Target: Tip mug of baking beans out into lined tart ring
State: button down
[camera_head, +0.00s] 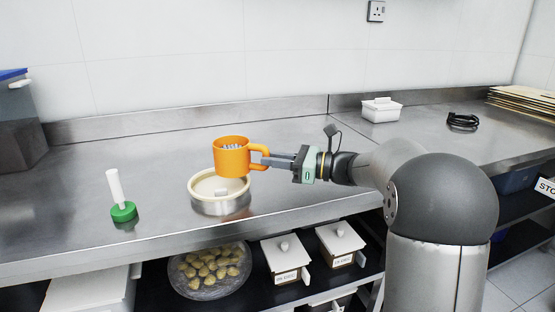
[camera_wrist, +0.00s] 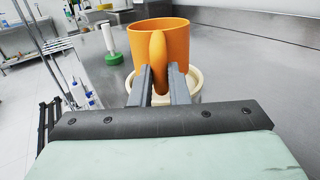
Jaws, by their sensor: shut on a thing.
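An orange mug (camera_head: 231,158) is held above the tart ring, nearly upright with a slight tilt. Pale grey beans (camera_head: 233,146) show inside its mouth. My gripper (camera_head: 266,161) is shut on the mug's handle, which is on the right side in the head view. In the wrist view my gripper (camera_wrist: 164,88) has its two fingers on either side of the handle of the mug (camera_wrist: 142,45). The tart ring (camera_head: 221,208) stands on the steel counter with a pale lining. A small light piece shows inside it. The mug hides the ring's back part.
A green-based tool with a white handle (camera_head: 120,200) stands to the left on the counter (camera_head: 80,180). A white lidded box (camera_head: 381,109) and a black coiled item (camera_head: 462,121) sit at the back right. Lidded bins and a bowl of dough-like pieces (camera_head: 210,270) are on the shelf below.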

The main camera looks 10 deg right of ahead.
jog(key=shift+r, duration=0.2)
jog(key=h+p, duration=0.1)
jog(key=p, duration=0.2)
jog(key=r+g+h+p, duration=0.1)
jog(key=p, duration=0.4)
jog(key=shift+d+r+h+p, duration=0.15)
jog(key=shift+r+h+p, duration=0.1)
jog(key=shift+h+p, duration=0.15)
jog(key=r+h+p, duration=0.1)
jog(key=p, duration=0.3)
jog(key=r+g+h+p, duration=0.1)
jog(key=p, duration=0.4)
jog(key=shift+w+a+r+g+h, duration=0.1)
jog(key=shift+a+r+g+h, duration=0.2)
jog(key=shift+a+r, duration=0.1)
jog(key=shift+f, duration=0.1)
